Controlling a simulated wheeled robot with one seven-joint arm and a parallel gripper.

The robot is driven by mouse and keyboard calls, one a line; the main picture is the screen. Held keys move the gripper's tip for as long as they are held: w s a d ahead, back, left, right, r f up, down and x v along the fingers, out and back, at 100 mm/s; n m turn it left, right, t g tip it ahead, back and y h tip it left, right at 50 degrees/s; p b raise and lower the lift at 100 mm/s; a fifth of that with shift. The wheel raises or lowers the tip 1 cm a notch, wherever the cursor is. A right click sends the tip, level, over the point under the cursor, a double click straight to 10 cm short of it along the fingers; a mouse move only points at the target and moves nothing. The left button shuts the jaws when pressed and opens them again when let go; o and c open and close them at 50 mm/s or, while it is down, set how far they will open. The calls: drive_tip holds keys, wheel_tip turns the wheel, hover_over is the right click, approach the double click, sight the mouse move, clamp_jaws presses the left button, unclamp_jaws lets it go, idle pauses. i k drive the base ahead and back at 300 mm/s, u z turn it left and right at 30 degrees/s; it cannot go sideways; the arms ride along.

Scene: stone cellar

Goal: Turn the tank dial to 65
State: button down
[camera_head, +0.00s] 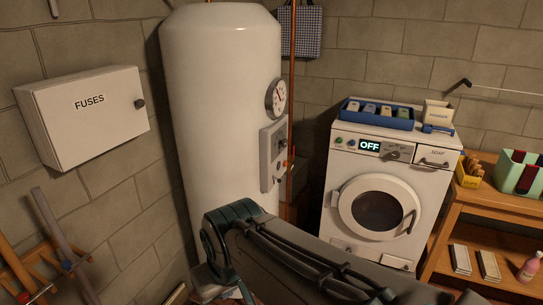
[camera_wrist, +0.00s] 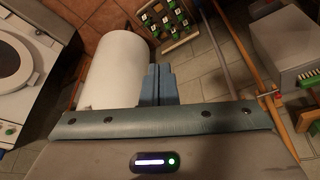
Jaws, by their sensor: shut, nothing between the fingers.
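The tall white tank (camera_head: 215,100) stands in the middle of the head view. A round gauge (camera_head: 276,98) with a dark needle sits on its right side. Below the gauge is a grey control panel (camera_head: 266,158) with a dark dial (camera_head: 279,146), seen at a steep angle; its setting cannot be read. In the wrist view the tank (camera_wrist: 116,62) shows as a plain white cylinder, and no dial is visible on it. My gripper (camera_wrist: 160,70) is shut and empty, with its two blue-grey fingers together beside the tank. My arm covers the tank's lower part in the head view.
A fuse box (camera_head: 88,115) hangs left of the tank. A copper pipe (camera_head: 292,90) runs close to the panel. A washing machine (camera_head: 345,165) showing OFF stands to the right, beside a wooden bench (camera_head: 448,225). In the wrist view a rack with green pieces (camera_wrist: 165,38) stands beyond the fingers.

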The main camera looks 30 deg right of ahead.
sight(284, 144)
drive_tip(key=k, duration=1.2)
drive_tip(key=z, duration=1.1)
drive_tip(key=i, duration=1.15)
drive_tip(key=u, duration=0.45)
drive_tip(key=i, duration=0.95)
drive_tip(key=u, duration=0.95)
